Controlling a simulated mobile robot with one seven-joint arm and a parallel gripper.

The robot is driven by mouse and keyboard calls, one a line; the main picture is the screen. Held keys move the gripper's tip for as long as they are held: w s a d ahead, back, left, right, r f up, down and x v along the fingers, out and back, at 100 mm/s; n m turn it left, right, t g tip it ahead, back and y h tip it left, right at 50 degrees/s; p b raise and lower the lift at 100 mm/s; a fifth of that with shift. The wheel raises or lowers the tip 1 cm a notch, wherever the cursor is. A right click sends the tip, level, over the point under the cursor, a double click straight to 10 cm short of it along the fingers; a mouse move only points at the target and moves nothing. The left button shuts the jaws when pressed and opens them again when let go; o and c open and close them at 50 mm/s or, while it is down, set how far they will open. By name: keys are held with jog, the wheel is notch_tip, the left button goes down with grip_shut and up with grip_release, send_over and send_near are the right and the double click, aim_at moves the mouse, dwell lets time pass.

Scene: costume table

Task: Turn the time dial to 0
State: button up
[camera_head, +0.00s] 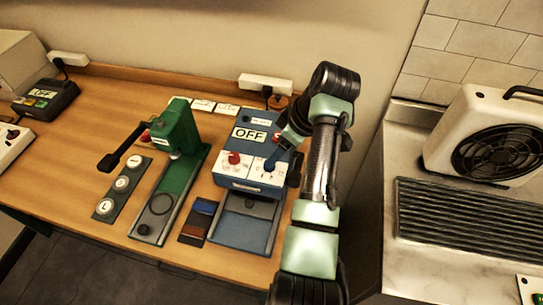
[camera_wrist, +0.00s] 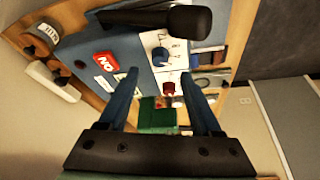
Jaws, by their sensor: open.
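The blue machine (camera_head: 240,183) stands on the wooden table with a white front panel. The panel carries a red dial (camera_head: 234,158) on the left and a blue dial (camera_head: 270,164) on the right. The labels are too small to tell which is the time dial or its setting. My gripper (camera_head: 280,150) is at the panel's right side, close to the blue dial. In the wrist view my gripper (camera_wrist: 158,80) is open, with the blue dial (camera_wrist: 160,56) and the red dial (camera_wrist: 168,89) showing between and beyond the fingers. Contact cannot be told.
The machine's black lever handle (camera_wrist: 170,18) juts close to the fingers. A green press (camera_head: 176,130) stands to the left, with a strip of white round pieces (camera_head: 122,183) beside it. Blue and brown blocks (camera_head: 198,222) lie between the machines. A white power strip (camera_head: 265,83) is behind.

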jog(key=x, duration=0.5)
jog(key=shift+a+f+p, duration=0.15)
jog(key=shift+f+p, duration=0.2)
jog(key=shift+p, duration=0.05)
grip_shut()
